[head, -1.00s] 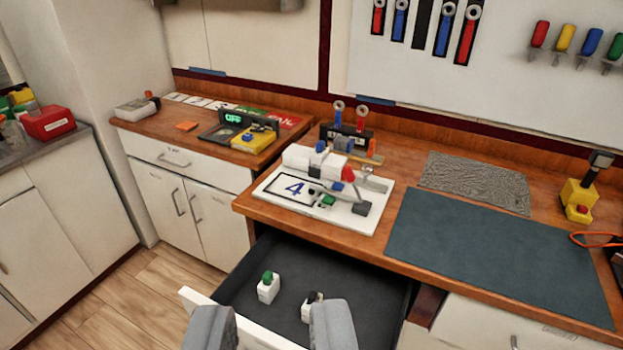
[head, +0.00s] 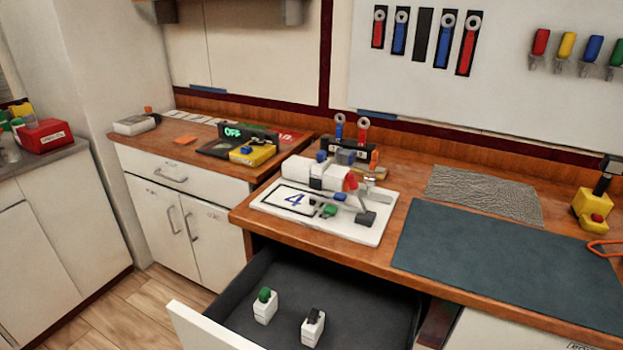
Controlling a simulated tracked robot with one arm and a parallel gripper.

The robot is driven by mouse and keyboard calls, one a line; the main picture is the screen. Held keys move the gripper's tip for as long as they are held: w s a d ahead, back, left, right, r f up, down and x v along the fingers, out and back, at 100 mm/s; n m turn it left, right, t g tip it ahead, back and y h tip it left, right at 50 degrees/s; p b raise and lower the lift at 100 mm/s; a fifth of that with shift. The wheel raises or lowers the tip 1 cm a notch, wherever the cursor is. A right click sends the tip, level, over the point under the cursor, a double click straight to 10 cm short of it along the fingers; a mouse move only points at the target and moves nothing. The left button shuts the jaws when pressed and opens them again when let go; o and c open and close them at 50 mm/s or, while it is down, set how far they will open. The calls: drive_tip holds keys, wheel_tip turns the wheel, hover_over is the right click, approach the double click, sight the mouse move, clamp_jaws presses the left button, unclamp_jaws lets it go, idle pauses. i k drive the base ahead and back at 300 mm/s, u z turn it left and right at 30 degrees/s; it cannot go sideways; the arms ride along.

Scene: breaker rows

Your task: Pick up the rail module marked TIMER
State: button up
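Two small white modules stand apart in the open drawer (head: 375,309). One module has a green top (head: 264,308); the other has a black top (head: 313,328). I cannot read TIMER or any other marking on either one. My gripper is not in view, so whether it holds anything is hidden.
The drawer front (head: 200,328) juts out below the worktop edge. Above it, a white board (head: 385,230) marked 4 holds a clamp-like fixture. A dark mat (head: 500,262) lies to its right. A yellow device (head: 254,153) sits on the left counter near an OFF display (head: 233,131).

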sight(321, 165)
drive_tip(key=u, duration=0.05)
drive_tip(key=k, duration=0.65)
drive_tip(key=u, duration=0.4)
drive_tip(key=i, duration=2.4)
drive_tip(key=z, duration=0.7)
